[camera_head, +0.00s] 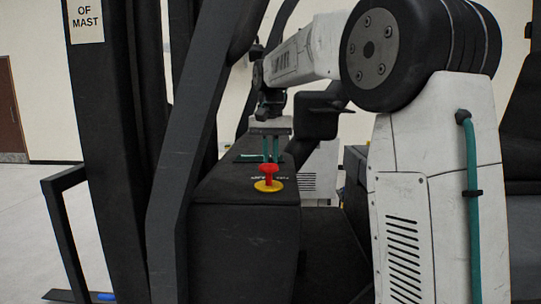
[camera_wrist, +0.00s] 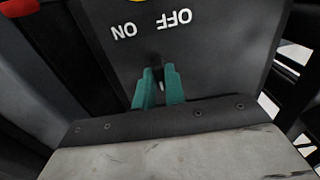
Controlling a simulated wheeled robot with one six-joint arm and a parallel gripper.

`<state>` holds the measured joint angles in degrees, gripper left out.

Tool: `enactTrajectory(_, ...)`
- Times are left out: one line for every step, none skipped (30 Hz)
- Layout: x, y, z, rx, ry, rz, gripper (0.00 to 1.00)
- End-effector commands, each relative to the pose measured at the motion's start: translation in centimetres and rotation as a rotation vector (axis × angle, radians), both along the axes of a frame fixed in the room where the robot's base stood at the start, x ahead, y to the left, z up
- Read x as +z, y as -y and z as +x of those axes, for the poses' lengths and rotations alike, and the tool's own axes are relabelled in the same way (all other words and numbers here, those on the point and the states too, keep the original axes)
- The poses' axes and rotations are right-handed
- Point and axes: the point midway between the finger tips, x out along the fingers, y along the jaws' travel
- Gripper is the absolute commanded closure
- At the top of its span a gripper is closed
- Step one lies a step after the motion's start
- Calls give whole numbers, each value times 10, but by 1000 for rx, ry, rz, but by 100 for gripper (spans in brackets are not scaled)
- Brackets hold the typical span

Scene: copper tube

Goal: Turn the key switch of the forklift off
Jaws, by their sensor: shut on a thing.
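The key switch (camera_wrist: 155,58) shows in the wrist view as a small dark piece between my gripper's teal fingers. White ON and OFF lettering appears upside down on the dark panel (camera_wrist: 207,52), with ON left and OFF right. My gripper (camera_wrist: 158,76) is shut on the key, with its fingers close together. The fingers hide most of the key, so I cannot tell its exact angle. In the head view my gripper (camera_head: 270,158) points down onto the dark console top, just behind a red knob (camera_head: 268,171) on a yellow disc (camera_head: 268,186).
The forklift's dark mast (camera_head: 115,130) and a slanted dark post (camera_head: 195,150) stand left of the console. A dark seat (camera_head: 522,130) is at the far right. Open pale floor (camera_head: 35,220) lies at the left. The console's front face (camera_head: 245,250) drops below the knob.

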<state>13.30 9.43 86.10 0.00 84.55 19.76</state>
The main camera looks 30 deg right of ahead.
Motion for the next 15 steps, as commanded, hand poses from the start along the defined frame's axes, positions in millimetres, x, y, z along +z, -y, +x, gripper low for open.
enactTrajectory(2, 0, 1, 1, 8, -1, 100)
enactTrajectory(2, 0, 1, 1, 8, -1, 100)
enactTrajectory(2, 0, 1, 1, 8, -1, 83)
enactTrajectory(2, 0, 1, 1, 8, -1, 74)
enactTrajectory(2, 0, 1, 1, 7, -1, 66)
enactTrajectory(2, 0, 1, 1, 6, -2, 66)
enactTrajectory(1, 0, 1, 0, 5, -1, 66)
enactTrajectory(1, 0, 1, 0, 5, -1, 66)
enactTrajectory(1, 0, 1, 0, 4, -1, 66)
enactTrajectory(1, 0, 1, 0, 4, -1, 66)
enactTrajectory(1, 0, 1, 0, 4, -1, 66)
enactTrajectory(1, 0, 1, 0, 3, -1, 66)
enactTrajectory(1, 0, 1, 0, 3, -1, 66)
enactTrajectory(2, 0, 1, 0, 3, -1, 66)
enactTrajectory(4, 0, 1, 0, 3, -1, 66)
